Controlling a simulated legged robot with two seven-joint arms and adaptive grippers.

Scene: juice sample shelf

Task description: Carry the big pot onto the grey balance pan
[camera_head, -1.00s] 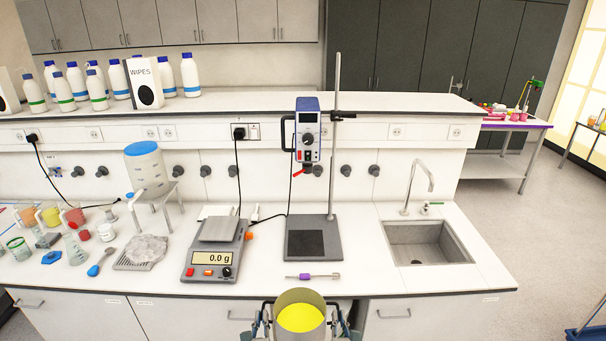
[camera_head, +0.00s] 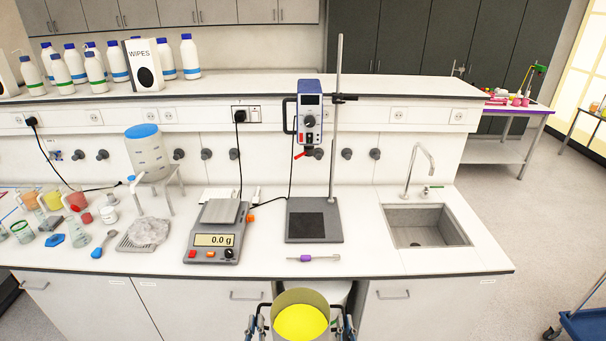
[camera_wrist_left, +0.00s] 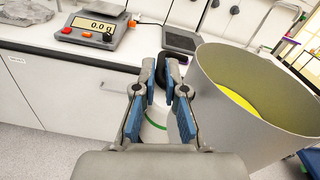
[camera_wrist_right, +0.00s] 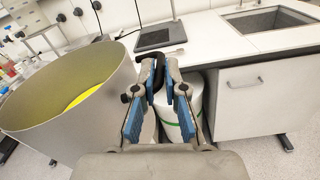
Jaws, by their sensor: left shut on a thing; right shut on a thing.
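The big pot (camera_head: 300,297), a grey-beige open cylinder with yellow contents, is upright in front of the bench, low in the head view. Its wall shows in the left wrist view (camera_wrist_left: 240,110) and right wrist view (camera_wrist_right: 65,115). My left gripper (camera_head: 256,326) is shut on the pot's dark handle (camera_wrist_left: 172,70) at its left side. My right gripper (camera_head: 344,326) is shut on the opposite dark handle (camera_wrist_right: 150,75). The grey balance pan (camera_head: 220,212) is empty on the balance (camera_head: 213,242), which reads 0.0 g. The pot's base is hidden.
A stirrer stand (camera_head: 314,222) is right of the balance, with a purple-handled tool (camera_head: 316,258) before it. The sink (camera_head: 428,227) is far right. Bare bench lies between stand and sink.

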